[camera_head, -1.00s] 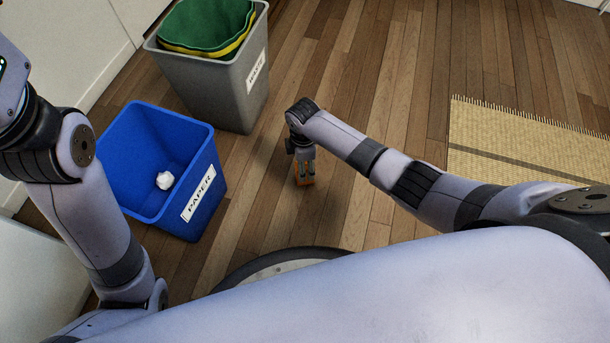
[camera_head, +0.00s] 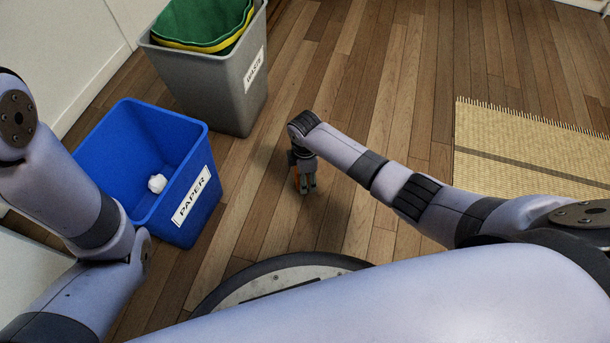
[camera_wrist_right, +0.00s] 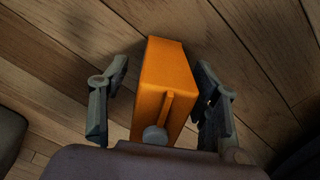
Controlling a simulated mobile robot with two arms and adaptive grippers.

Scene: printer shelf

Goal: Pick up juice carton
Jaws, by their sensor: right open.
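The juice carton is an orange box on the wooden floor. In the right wrist view the carton (camera_wrist_right: 168,82) lies between the two fingers of my right gripper (camera_wrist_right: 160,100), with a grey round cap at its near end. The fingers are open, with a gap on each side of the carton. In the head view my right gripper (camera_head: 307,186) points down at the floor and hides most of the carton (camera_head: 294,178); only an orange sliver shows at its left. My left arm is at the left edge of the head view, but its gripper is out of view.
A blue paper bin (camera_head: 140,205) with a crumpled white ball (camera_head: 157,184) inside stands left of the right gripper. A grey waste bin (camera_head: 215,95) with a green and yellow liner stands behind. A woven mat (camera_head: 530,150) lies at the right. The floor between is clear.

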